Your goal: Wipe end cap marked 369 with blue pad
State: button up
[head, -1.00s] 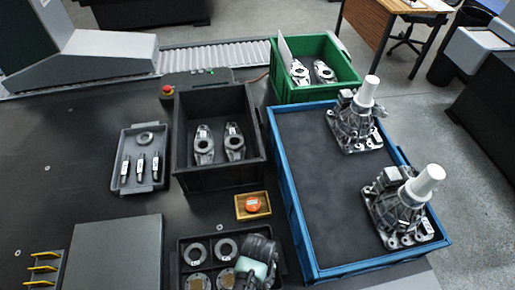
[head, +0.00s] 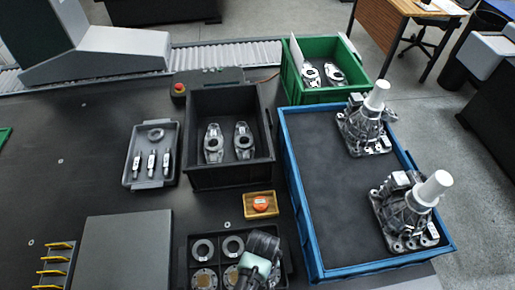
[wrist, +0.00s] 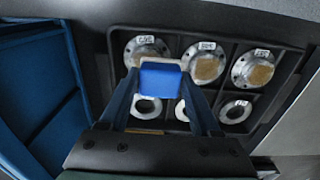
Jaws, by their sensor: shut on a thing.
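My gripper (wrist: 160,88) is shut on the blue pad (wrist: 160,80), which shows between its fingertips in the wrist view. The pad is in front of the black tray and looks apart from the parts in it. Three round metal end caps with tan centres lie in one row: a left one (wrist: 146,50), a middle one (wrist: 205,66) and a right one (wrist: 252,70). Each has a white label, upside down; I cannot surely read which is 369. In the head view two caps show (head: 205,279) (head: 232,277); my arm hides the third and the pad.
The black tray (head: 184,262) also holds plain metal rings (head: 202,249). A blue bin (head: 303,222) with two castings stands right of it. An amber tray with a red-orange part (head: 260,204) and a black bin (head: 230,178) lie behind. A grey plate (head: 125,250) is at left.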

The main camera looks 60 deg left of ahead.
jog(key=shift+d+r+p, duration=0.1)
jog(key=shift+r+p, duration=2.4)
jog(key=shift+r, duration=0.4)
